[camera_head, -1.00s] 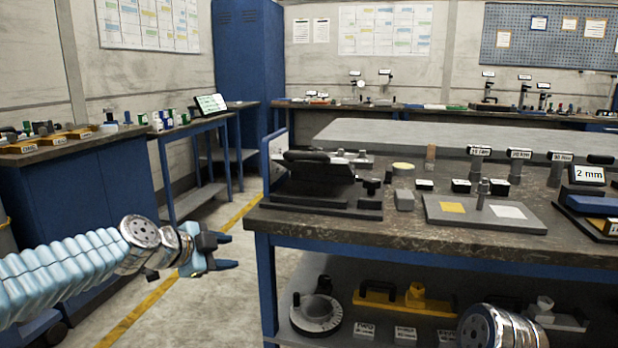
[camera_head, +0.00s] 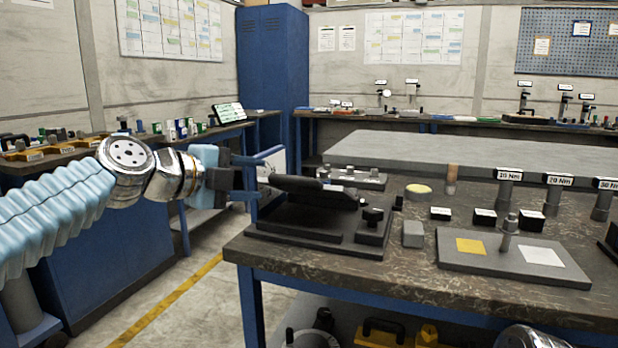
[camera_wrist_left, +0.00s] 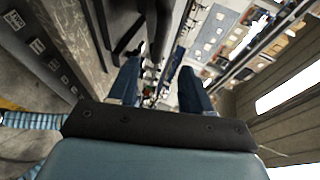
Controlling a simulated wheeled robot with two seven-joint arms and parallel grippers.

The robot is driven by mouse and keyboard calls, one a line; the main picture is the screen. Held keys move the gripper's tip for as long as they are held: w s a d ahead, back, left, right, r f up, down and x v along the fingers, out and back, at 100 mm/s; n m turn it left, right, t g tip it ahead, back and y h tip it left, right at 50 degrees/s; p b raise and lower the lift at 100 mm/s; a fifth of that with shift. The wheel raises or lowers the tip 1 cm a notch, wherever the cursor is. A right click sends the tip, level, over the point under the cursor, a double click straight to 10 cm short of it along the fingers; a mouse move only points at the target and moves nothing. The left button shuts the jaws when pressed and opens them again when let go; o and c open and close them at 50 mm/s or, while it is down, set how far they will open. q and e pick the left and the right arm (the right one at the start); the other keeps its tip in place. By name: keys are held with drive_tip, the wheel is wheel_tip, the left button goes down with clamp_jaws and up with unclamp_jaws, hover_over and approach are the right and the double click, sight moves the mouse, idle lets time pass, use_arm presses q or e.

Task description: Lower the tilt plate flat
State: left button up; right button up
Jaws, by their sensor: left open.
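The tilt plate (camera_head: 315,191) is a black plate raised at a slant above a black base (camera_head: 318,236) at the left end of the front workbench. My left gripper (camera_head: 256,178) is open and empty, just left of the plate at about its height. Its fingers look close to the plate's left edge, but I cannot tell whether they touch it. In the left wrist view the two blue fingers (camera_wrist_left: 160,82) stand apart with nothing between them.
A dark knob (camera_head: 373,217) stands on the base right of the plate. A grey block (camera_head: 413,234) and a grey board with yellow and white squares (camera_head: 480,264) lie further right. A grey slab (camera_head: 450,152) is behind. Floor (camera_head: 190,290) is open left of the bench (camera_head: 400,275).

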sight(288, 179)
use_arm(q)
drive_tip(key=p+x, duration=0.4)
drive_tip(key=x, duration=0.7)
drive_tip(key=shift+w+d+p, duration=0.2)
drive_tip(key=shift+d+p, duration=0.05)
drive_tip(key=shift+p, duration=0.15)
drive_tip(key=shift+w+d+f, duration=0.35)
drive_tip(key=shift+w, duration=0.05)
clamp_jaws()
